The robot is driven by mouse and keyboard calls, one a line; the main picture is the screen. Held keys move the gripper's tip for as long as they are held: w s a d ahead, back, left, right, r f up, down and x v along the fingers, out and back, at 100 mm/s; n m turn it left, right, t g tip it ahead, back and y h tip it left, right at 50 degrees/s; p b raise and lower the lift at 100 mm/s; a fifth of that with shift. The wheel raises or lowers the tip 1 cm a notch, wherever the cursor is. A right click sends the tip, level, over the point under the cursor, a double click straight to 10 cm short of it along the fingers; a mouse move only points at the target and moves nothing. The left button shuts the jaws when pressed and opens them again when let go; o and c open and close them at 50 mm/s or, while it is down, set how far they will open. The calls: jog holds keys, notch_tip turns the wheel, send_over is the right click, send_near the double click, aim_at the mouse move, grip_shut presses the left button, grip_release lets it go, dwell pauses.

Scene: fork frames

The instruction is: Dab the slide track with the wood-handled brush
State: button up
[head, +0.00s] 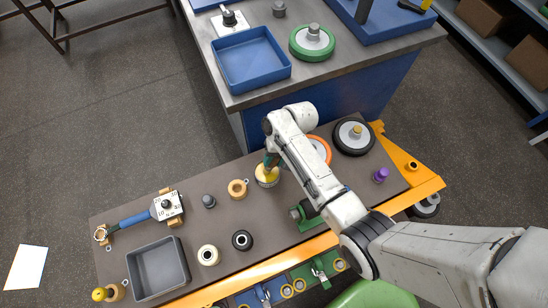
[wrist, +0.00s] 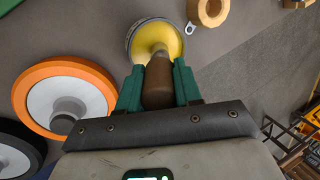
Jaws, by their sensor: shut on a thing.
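My gripper (head: 270,160) is shut on the brown wooden handle of the brush (wrist: 157,82), between two green fingers in the wrist view. The brush's pale yellow lower part points down into or onto a round yellow-topped pot (wrist: 140,34) with a dark rim. I cannot tell whether the brush tip touches it. In the head view the pot (head: 266,182) stands on the brown cart top, right below my gripper. A green fixture (head: 303,214), possibly the slide track, lies nearer on the cart, partly hidden by my arm.
An orange-rimmed wheel (wrist: 64,97) and a black wheel (head: 353,137) lie right of the pot in the head view. A wooden ring (head: 237,188), dark knob (head: 242,240) and grey tray (head: 158,268) are to its left. A blue-sided bench (head: 310,85) stands behind the cart.

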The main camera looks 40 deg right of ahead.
dwell(0.6)
notch_tip(320, 180, up, 7)
jog(key=p, duration=0.7)
dwell(0.8)
